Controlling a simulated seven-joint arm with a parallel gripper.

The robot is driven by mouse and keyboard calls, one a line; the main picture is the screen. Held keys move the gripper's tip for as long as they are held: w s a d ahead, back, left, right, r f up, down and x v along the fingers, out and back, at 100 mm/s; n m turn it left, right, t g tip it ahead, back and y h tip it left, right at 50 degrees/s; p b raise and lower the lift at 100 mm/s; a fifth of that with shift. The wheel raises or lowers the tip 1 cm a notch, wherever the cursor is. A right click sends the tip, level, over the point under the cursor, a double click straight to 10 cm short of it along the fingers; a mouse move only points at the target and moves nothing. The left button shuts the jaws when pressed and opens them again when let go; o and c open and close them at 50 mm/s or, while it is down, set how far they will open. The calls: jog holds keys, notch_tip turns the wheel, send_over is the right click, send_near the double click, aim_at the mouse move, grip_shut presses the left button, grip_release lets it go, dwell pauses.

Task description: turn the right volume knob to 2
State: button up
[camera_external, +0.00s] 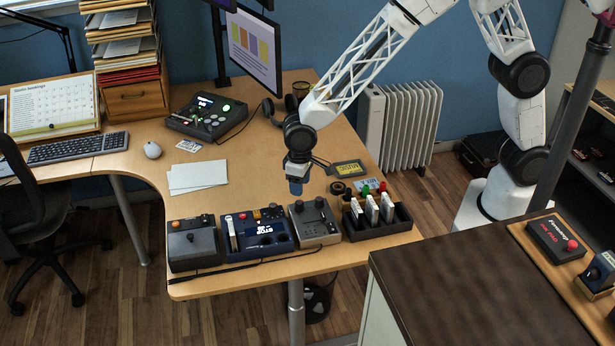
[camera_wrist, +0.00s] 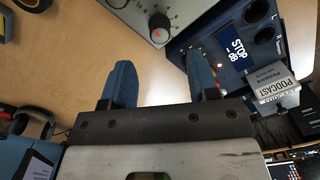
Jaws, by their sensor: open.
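A grey box (camera_external: 314,228) with two dark knobs on its top stands at the front of the desk, right of a blue console (camera_external: 262,238). Its right-hand knob (camera_external: 319,202) is small here and its setting cannot be read. My gripper (camera_external: 295,187) hangs above the desk just behind the grey box, pointing down. Its blue fingers (camera_wrist: 160,65) are apart and empty, clear of the knob.
A black rack (camera_external: 400,216) with upright cards stands close on the right. A small yellow-screened device (camera_external: 349,169) lies behind my gripper. White papers (camera_external: 198,176) lie on open desk to the left.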

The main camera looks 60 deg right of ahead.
aim_at(300, 202)
jog(key=shift+f, duration=0.1)
jog(key=shift+a+f, duration=0.1)
jog(key=shift+f, duration=3.7)
jog(key=c, duration=0.9)
jog(key=shift+c, duration=0.2)
